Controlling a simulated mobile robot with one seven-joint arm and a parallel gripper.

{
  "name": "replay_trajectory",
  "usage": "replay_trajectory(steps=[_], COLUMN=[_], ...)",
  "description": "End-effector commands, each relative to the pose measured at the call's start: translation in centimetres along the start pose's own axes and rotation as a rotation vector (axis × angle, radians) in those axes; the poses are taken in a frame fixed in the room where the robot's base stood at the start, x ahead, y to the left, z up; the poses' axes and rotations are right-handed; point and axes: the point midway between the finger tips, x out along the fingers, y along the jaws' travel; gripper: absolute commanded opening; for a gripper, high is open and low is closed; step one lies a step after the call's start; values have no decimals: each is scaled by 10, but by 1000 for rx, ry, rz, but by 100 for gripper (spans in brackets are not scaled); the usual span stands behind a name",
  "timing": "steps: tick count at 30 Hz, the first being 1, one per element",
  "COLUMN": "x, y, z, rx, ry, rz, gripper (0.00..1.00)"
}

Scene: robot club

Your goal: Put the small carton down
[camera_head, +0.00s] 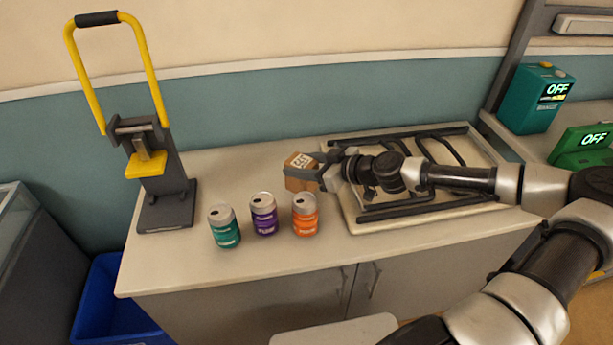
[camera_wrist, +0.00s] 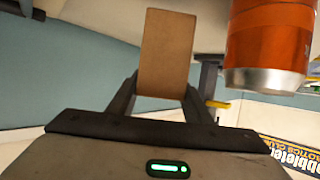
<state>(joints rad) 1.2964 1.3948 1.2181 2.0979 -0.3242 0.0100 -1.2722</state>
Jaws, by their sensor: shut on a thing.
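The small carton (camera_head: 299,171) is a brown cardboard box with a pale printed label. My gripper (camera_head: 318,172) is shut on it, over the counter behind the orange can and beside the dark rack. In the wrist view the carton (camera_wrist: 167,52) stands out between the two fingers (camera_wrist: 165,95). I cannot tell whether its underside touches the counter (camera_head: 240,268).
Teal (camera_head: 224,227), purple (camera_head: 264,214) and orange (camera_head: 305,215) cans stand in front of the carton. The orange can (camera_wrist: 268,45) looks close in the wrist view. A yellow-handled press (camera_head: 160,170) stands left. A black-barred rack (camera_head: 420,208) lies right. Counter between press and carton is clear.

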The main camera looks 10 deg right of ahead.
Motion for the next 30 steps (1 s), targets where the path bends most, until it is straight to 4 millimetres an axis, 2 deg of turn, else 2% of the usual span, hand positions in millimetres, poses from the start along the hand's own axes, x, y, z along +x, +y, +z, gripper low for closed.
replay_trajectory(steps=[8, 19, 20, 21, 30], x=[14, 16, 15, 15, 14], y=[0, 0, 0, 0, 0], z=[32, 37, 37, 36, 34], rx=[2, -1, -1, -1, 0], ry=[1, 0, -1, -1, -1], rz=[1, 0, 0, 0, 0], gripper=[13, 13, 47, 53, 53])
